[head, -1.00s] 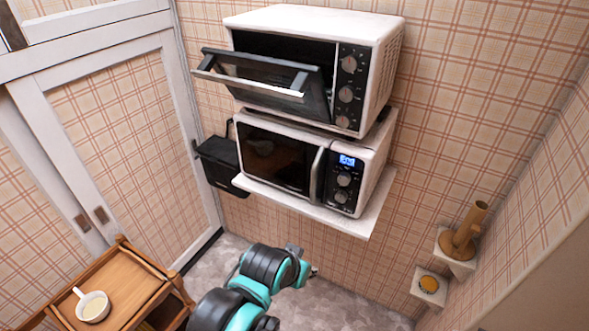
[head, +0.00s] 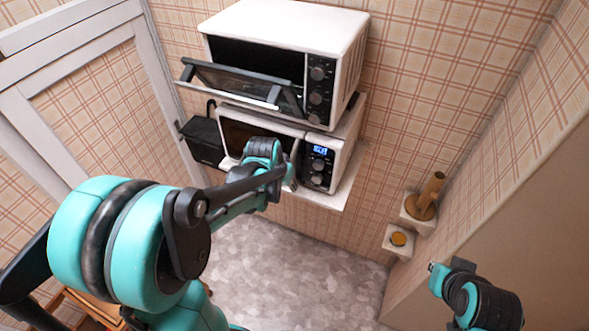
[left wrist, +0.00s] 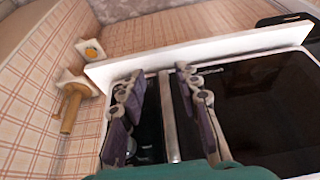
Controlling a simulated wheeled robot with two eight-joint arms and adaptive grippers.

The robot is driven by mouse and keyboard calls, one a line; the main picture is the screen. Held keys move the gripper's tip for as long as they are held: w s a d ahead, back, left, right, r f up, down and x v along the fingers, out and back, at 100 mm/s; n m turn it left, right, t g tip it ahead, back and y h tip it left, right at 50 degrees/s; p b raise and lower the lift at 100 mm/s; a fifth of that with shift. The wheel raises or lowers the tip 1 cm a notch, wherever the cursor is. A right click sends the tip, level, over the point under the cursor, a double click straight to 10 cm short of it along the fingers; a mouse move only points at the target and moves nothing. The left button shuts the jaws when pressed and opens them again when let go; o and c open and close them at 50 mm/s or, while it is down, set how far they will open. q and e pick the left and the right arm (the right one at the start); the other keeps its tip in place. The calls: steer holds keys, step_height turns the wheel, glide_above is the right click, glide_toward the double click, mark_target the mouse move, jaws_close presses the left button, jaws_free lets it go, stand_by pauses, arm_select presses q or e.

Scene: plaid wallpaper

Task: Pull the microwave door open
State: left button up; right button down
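The white microwave (head: 345,150) stands on a wall shelf. Its dark-glass door (head: 238,134) looks closed, and the glass also fills the right of the left wrist view (left wrist: 265,105). My left gripper (left wrist: 160,76) is open, with one finger on each side of the silver door handle (left wrist: 172,125). Gaps show between the handle and both fingers. In the head view my left arm covers part of the door and handle. The end of my right arm (head: 440,281) shows at lower right, away from the microwave; its fingers cannot be made out.
A white oven (head: 285,25) with its door (head: 235,82) tilted open sits above the microwave. A black box (head: 203,140) hangs to the left. Small wall shelves on the right hold a wooden object (head: 428,195) and a yellow-topped item (head: 398,238). The floor below is clear.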

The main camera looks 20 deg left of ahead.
arm_select(q)
steer(key=w, duration=0.6)
steer(key=shift+w+d, duration=0.1)
steer(key=shift+w, duration=0.15)
steer(key=shift+w+f, duration=0.25)
steer(key=shift+f, duration=0.3)
jaws_close()
